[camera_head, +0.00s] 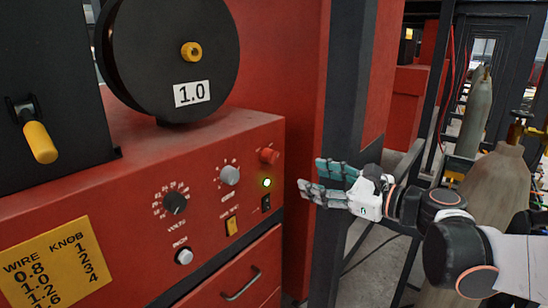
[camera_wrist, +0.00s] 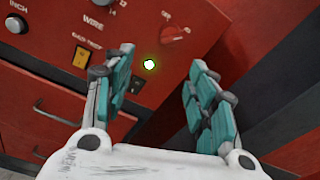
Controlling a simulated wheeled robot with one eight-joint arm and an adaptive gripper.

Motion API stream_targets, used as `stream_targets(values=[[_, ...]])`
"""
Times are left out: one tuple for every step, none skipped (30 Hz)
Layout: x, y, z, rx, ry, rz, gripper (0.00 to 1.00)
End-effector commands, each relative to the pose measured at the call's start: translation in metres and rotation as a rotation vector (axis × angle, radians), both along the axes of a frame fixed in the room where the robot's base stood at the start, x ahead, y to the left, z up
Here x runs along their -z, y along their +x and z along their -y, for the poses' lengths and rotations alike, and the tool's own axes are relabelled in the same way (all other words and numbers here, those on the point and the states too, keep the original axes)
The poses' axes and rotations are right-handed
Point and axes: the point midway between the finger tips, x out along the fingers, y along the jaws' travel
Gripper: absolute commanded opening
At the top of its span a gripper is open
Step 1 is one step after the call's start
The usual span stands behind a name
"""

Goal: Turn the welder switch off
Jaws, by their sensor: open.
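The red welder panel (camera_head: 140,200) carries a red rotary knob (camera_head: 268,156), a lit yellow-green lamp (camera_head: 267,182) and a small black rocker switch (camera_head: 266,202) below it. In the wrist view the red knob (camera_wrist: 175,33) and the lamp (camera_wrist: 149,64) show between and beyond my fingers, and the rocker is partly behind the left finger. My gripper (camera_head: 314,178) is open and empty, to the right of these controls and apart from them; its teal-padded fingers also show in the wrist view (camera_wrist: 162,62).
A yellow switch (camera_head: 232,226), black dial (camera_head: 175,203) and grey knobs (camera_head: 230,175) sit left on the panel. A drawer handle (camera_head: 241,284) projects below. A dark post (camera_head: 345,110) stands behind my gripper. A gas cylinder (camera_head: 500,180) stands at right.

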Motion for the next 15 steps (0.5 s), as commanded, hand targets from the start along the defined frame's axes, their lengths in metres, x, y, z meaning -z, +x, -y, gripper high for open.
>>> stream_targets(values=[[-0.003, 0.004, 0.006, 0.011, 0.048, -0.017, 0.52], [-0.005, 0.005, 0.008, 0.015, 0.073, -0.026, 0.52], [-0.007, 0.006, 0.011, 0.020, 0.105, -0.038, 0.52], [-0.008, 0.007, 0.013, 0.023, 0.125, -0.044, 0.52], [-0.009, 0.008, 0.014, 0.024, 0.138, -0.049, 0.52], [-0.009, 0.010, 0.013, 0.025, 0.148, -0.053, 0.52], [-0.009, 0.011, 0.012, 0.025, 0.151, -0.055, 0.52], [-0.009, 0.012, 0.010, 0.025, 0.153, -0.055, 0.52], [-0.009, 0.015, 0.006, 0.023, 0.152, -0.056, 0.52], [-0.009, 0.017, 0.004, 0.022, 0.151, -0.055, 0.52], [-0.009, 0.020, 0.000, 0.022, 0.151, -0.055, 0.52], [-0.008, 0.024, -0.005, 0.021, 0.150, -0.055, 0.52], [-0.008, 0.028, -0.010, 0.020, 0.150, -0.055, 0.52], [-0.008, 0.032, -0.014, 0.021, 0.150, -0.055, 0.52], [-0.008, 0.037, -0.020, 0.020, 0.150, -0.055, 0.52]])
